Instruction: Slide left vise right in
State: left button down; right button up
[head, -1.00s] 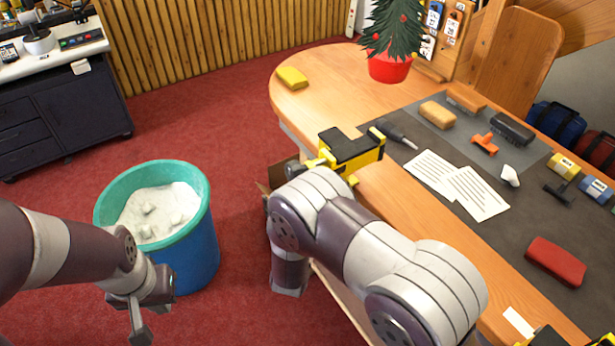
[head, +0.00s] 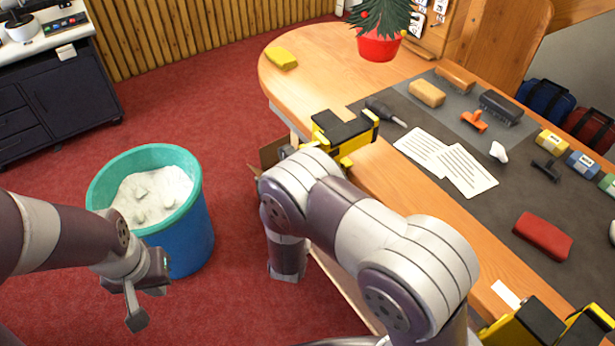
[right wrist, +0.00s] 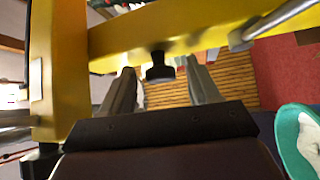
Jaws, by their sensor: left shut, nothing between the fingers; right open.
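The left vise (head: 345,133), yellow with black tops, is mounted at the bench's near edge. My right arm partly covers it in the head view. In the right wrist view its yellow body (right wrist: 160,35) fills the top and left, with a dark knob and a metal rod. My right gripper (right wrist: 162,88) is open, its two fingers pointing towards the knob with nothing seen held; I cannot tell whether they touch the vise. My left gripper (head: 135,312) is shut and empty, beside the blue bin and away from the bench.
A blue bin (head: 185,235) with a teal rim and white contents stands on the red floor. The wooden bench (head: 310,80) holds papers (head: 466,172), a red block (head: 543,236), brushes and a potted tree (head: 378,45). Another yellow-black vise (head: 530,325) is at bottom right.

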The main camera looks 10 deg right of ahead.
jog(key=b+v, duration=0.2)
jog(key=v, duration=1)
jog(key=shift+d, duration=0.1)
